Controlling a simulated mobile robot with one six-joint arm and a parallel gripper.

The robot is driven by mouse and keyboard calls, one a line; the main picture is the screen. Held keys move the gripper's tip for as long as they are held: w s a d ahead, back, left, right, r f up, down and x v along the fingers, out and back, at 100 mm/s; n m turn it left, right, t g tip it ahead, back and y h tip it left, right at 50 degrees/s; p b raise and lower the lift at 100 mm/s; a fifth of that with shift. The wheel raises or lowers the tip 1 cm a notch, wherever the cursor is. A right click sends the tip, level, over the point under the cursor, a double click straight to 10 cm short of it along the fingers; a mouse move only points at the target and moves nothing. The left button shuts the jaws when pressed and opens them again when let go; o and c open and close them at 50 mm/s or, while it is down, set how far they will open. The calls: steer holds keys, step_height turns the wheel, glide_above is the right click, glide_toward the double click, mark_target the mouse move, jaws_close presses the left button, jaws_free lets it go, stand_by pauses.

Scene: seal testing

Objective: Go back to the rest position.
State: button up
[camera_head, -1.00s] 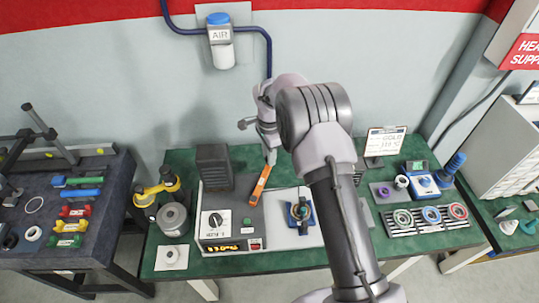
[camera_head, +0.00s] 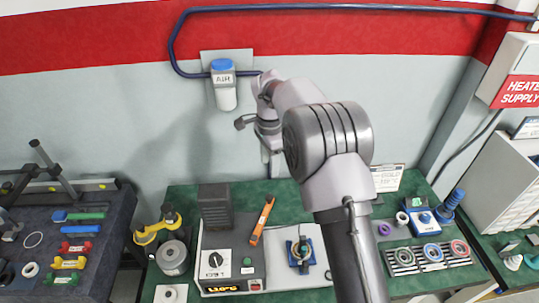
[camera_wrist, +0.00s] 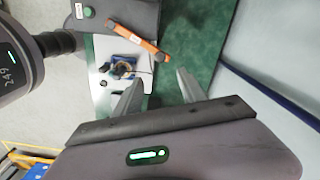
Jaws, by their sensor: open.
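My gripper (camera_wrist: 160,92) is open and empty in the wrist view, its two fingers apart over the green bench top. In the head view my gripper (camera_head: 271,165) hangs in front of the wall, above the back of the green bench, partly hidden by my own arm. Nothing is held.
The AIR unit (camera_head: 223,85) and its blue pipe (camera_head: 180,40) are on the wall close to my wrist. A dark block (camera_head: 215,207), a control box (camera_head: 232,265), a blue fixture (camera_head: 304,249) and a rack of rings (camera_head: 430,256) stand on the bench. A dark table (camera_head: 100,225) is at left.

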steer(key=shift+r, duration=1.25)
steer(key=s+d+r+n+t+y+b, duration=0.1)
steer(key=s+d+r+n+t+b, duration=0.15)
steer(key=s+b, duration=0.5)
steer(key=s+d+r+n+t+b, duration=0.1)
steer(key=s+r+n+b, duration=0.25)
steer(key=s, duration=0.75)
steer(key=s+f+n+t+b, duration=0.1)
steer(key=s+f+b, duration=0.2)
steer(key=s, duration=0.5)
steer(key=s+d+f+n+t+y+b, duration=0.1)
steer(key=s+f+n+b, duration=0.1)
steer(key=s+f, duration=0.4)
steer(key=s+b, duration=0.1)
steer(key=s, duration=0.2)
steer(key=shift+f, duration=0.25)
